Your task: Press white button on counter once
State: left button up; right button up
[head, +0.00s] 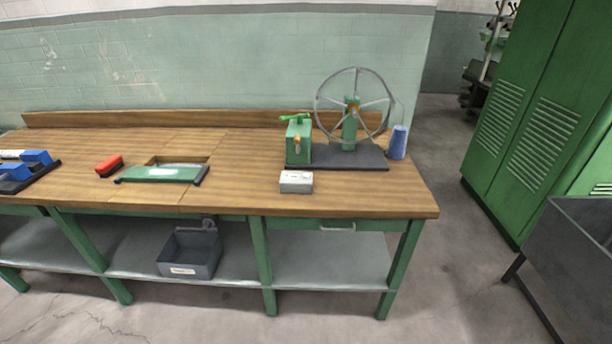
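A wooden-topped workbench (230,200) with green legs stands along the wall. A small white-and-grey box (296,182) sits near its front edge, right of the middle, in front of a green machine with a wheel. Small marks show on the box's pale top, but a separate white button is too small to make out. Neither of my grippers is in view.
The spoked wheel (356,100) and green block (299,140) stand on a dark base behind the box. A green frame (162,173), red brush (109,165) and blue blocks (37,159) lie left. Green lockers (535,110) stand right.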

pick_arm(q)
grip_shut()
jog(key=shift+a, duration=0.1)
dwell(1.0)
